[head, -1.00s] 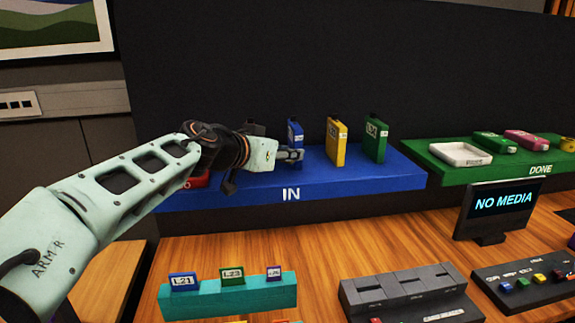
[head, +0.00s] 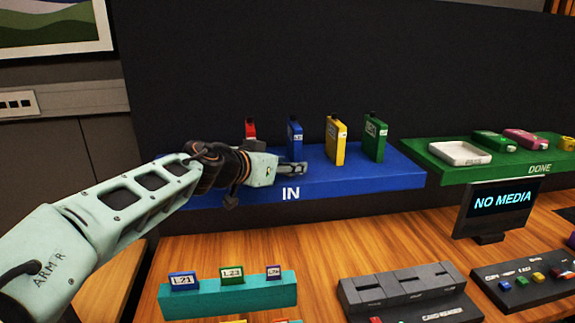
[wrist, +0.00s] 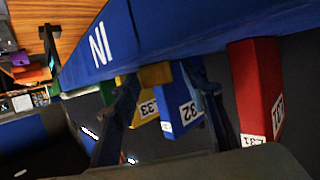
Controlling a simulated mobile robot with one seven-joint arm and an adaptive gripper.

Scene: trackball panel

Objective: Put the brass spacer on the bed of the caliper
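I see no brass spacer and no caliper in either view. A blue case (head: 295,139) stands upright on the shelf; in the wrist view this blue case (wrist: 180,110) shows beyond and between the fingers, not visibly gripped. A yellow case (head: 336,142) and a green case (head: 376,139) stand to its right. A red case (head: 250,129) stands to its left, partly hidden by my arm.
The blue IN shelf (head: 395,181) runs along the dark wall. A green DONE shelf (head: 470,177) at right holds a white tray (head: 460,153) and several coloured items. Below are a NO MEDIA screen (head: 503,201), a teal rack (head: 228,297) and a grey slotted device (head: 405,285).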

